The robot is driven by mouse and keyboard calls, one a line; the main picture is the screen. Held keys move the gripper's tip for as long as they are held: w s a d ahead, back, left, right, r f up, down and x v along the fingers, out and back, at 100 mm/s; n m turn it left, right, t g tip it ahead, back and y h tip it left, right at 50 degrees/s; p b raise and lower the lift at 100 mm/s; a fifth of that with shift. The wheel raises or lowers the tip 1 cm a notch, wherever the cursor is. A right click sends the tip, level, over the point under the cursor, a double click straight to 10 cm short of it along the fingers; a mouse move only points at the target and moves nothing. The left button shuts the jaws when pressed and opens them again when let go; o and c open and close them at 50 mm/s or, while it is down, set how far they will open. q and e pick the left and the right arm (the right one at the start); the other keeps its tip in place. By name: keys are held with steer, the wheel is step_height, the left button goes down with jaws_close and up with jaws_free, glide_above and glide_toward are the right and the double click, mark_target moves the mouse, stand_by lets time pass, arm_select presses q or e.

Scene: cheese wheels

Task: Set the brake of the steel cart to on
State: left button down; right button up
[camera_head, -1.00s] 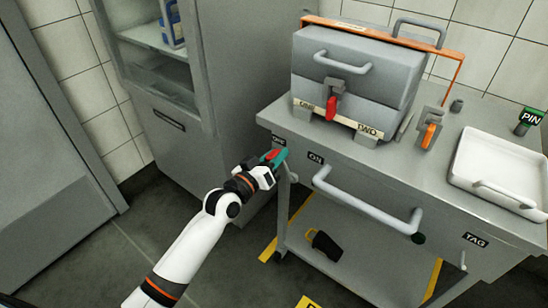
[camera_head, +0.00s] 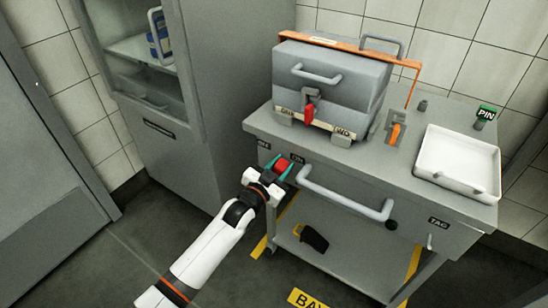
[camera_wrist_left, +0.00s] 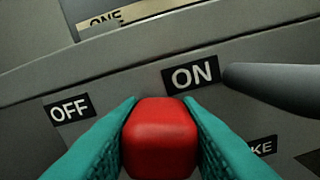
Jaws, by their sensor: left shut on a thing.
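The steel cart (camera_head: 350,182) stands against the tiled wall. On its front, the brake's red knob (camera_head: 282,164) also shows in the wrist view (camera_wrist_left: 160,138). My left gripper (camera_head: 282,170) is shut on this knob, with a teal finger on each side. The OFF label (camera_wrist_left: 69,111) is to the knob's left. The ON label (camera_wrist_left: 191,75) is just above the knob and slightly right, nearer than OFF. A label ending in KE (camera_wrist_left: 262,147) is partly hidden by the right finger. The lever behind the knob is hidden. My right gripper is out of view.
The cart's grey handle (camera_head: 345,193) juts out just right of the knob. A grey press box (camera_head: 335,85) with a red lever and a white tray (camera_head: 458,160) stand on top. A cabinet (camera_head: 185,150) is at the left. The floor in front is mostly clear.

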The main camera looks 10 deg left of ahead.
arm_select(q)
steer(key=shift+s+d+f+m, duration=0.1)
steer(key=shift+s+d+m, duration=0.05)
steer(key=shift+d+m, duration=0.45)
steer(key=shift+s+d+f+m+p, duration=0.15)
steer(key=shift+d+f+m+p, duration=0.2)
steer(key=shift+m, duration=0.45)
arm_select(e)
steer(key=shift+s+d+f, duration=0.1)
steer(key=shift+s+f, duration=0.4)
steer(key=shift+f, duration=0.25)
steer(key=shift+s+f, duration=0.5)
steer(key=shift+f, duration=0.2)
arm_select(q)
steer(key=c, duration=1)
jaws_free()
steer(key=shift+c, duration=0.2)
steer(key=p+v, duration=0.1)
steer(key=v, duration=1.1)
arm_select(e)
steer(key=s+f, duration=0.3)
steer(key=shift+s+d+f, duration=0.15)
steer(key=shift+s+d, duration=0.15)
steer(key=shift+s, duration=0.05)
